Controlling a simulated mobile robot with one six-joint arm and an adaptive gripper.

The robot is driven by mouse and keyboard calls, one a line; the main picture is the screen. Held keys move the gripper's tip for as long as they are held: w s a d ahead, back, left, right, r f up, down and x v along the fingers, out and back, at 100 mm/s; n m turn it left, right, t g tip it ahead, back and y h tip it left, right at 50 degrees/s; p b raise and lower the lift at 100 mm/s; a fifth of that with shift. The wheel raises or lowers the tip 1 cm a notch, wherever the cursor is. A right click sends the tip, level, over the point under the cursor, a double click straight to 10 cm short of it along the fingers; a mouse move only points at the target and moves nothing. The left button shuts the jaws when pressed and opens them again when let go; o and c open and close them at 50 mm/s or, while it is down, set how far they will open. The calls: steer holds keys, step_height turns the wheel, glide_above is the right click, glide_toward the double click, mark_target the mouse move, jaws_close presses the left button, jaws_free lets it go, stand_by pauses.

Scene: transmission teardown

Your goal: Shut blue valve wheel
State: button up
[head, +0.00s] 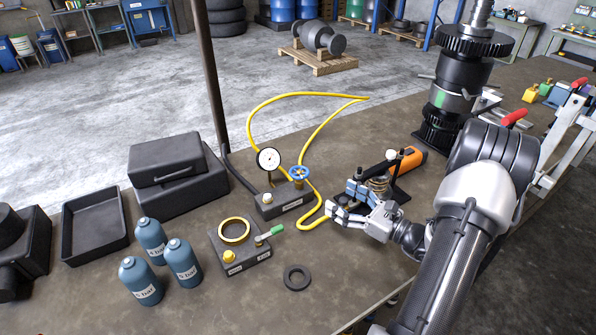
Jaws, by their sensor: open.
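The blue valve wheel (299,172) sits on a short brass stem at the right end of a dark block (283,200). A round white pressure gauge (269,159) stands on the same block, left of the wheel. A yellow hose (318,121) loops behind the block and comes round its right side. My gripper (331,213) is to the right of and nearer than the wheel, apart from it. Its fingers point left, and it is open with nothing seen between them. How far the wheel is turned cannot be told.
A block with a brass ring (234,231) and green-handled lever (271,233) stands in front. A black ring (297,277) lies nearby. Blue bottles (184,261) and a black tray (95,226) are at left. An orange-handled tool (406,162) and clamp fixture (372,184) stand behind my gripper.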

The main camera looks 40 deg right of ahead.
mark_target(299, 171)
steer(key=shift+s+d+f+m+h, duration=0.15)
steer(key=shift+d+f+m+h, duration=0.15)
steer(key=shift+d, duration=0.15)
steer(key=shift+w, duration=0.2)
steer(key=x, duration=0.5)
steer(key=b+x, duration=0.1)
steer(key=x, duration=0.5)
steer(key=b+x, duration=0.1)
steer(key=x, duration=0.5)
steer(key=shift+r, duration=0.25)
steer(key=shift+c, duration=0.4)
steer(key=c, duration=1)
steer(key=shift+h, duration=0.3)
